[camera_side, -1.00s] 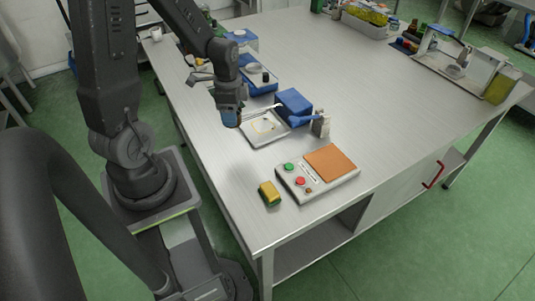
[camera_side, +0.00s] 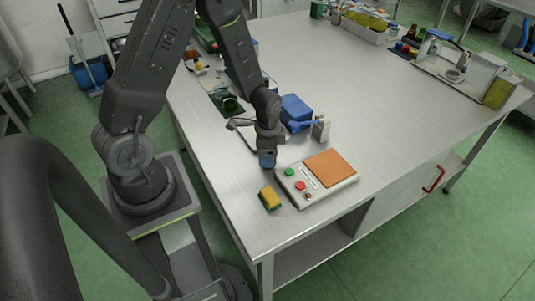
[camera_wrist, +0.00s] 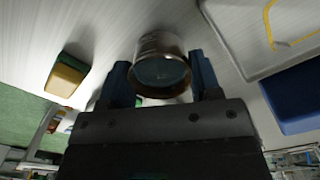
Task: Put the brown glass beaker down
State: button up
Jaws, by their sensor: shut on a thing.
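The brown glass beaker (camera_wrist: 160,62) shows in the wrist view between the two blue fingers of my gripper (camera_wrist: 161,78). The gripper is shut on it. I see its round rim and a bluish-grey inside. In the side view my gripper (camera_side: 267,159) points down low over the near part of the steel table (camera_side: 225,180), and the beaker is mostly hidden there by the fingers. I cannot tell whether its base touches the table.
A yellow and green sponge (camera_side: 270,198) lies close in front of my gripper. A control box (camera_side: 300,188) with buttons and an orange plate (camera_side: 330,167) is to the right. The table's near left is bare.

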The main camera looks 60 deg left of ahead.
jog(key=shift+f, duration=0.4)
jog(key=shift+f, duration=0.2)
jog(key=o, duration=0.8)
notch_tip(320, 180, up, 13)
jog(key=s+d+r+n+t, duration=0.2)
jog(key=s+d+r+n, duration=0.1)
jog(key=s+r, duration=0.3)
jog(key=s+d+r+n+t, duration=0.3)
jog(key=s+d+r, duration=0.2)
jog(key=r, duration=0.6)
jog(key=shift+s+d+r+n+t, duration=0.2)
jog(key=shift+s+d+n+t, duration=0.1)
jog(key=shift+s, duration=0.3)
